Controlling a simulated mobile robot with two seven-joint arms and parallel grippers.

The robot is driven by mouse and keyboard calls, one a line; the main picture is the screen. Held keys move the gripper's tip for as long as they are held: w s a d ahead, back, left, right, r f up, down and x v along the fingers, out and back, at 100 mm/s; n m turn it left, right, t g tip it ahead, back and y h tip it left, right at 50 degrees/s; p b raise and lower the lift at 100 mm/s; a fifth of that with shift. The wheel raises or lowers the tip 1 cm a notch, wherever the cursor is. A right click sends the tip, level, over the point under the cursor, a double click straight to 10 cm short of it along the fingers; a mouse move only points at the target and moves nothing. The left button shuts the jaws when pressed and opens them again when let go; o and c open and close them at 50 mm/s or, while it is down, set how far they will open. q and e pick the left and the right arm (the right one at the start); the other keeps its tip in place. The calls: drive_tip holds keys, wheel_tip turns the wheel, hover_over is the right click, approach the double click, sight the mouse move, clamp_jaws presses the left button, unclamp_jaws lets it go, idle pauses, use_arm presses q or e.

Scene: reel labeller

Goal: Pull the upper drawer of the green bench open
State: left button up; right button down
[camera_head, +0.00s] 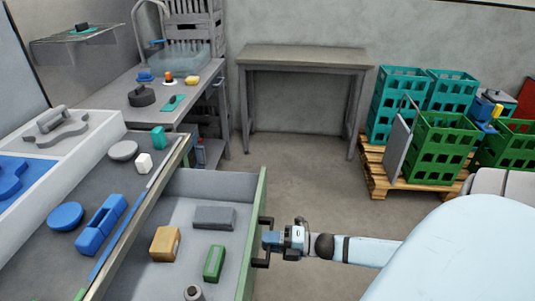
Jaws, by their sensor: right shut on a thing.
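The upper drawer (180,215) of the bench is pulled out, and its grey inside shows. Its front panel (257,200) has a green edge. A dark handle (266,221) sticks out from the outer face of the front. My right gripper (267,242) comes in from the right and is shut on this handle, outside the drawer. The gripper's fingers partly hide the handle's middle. In the drawer lie a grey block (214,217), a tan box (165,244), a green block (214,263) and a grey round piece (193,293). My left gripper is out of view.
Green and teal crates (440,145) stand on a pallet at right. The floor beyond the drawer is clear, up to a grey table (305,58).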

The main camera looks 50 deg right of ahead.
drive_tip(key=c, duration=1)
unclamp_jaws()
drive_tip(key=shift+o, duration=0.2)
drive_tip(key=v, duration=1.3)
drive_tip(key=shift+s+d+p, duration=0.25)
drive_tip(key=shift+p, duration=0.1)
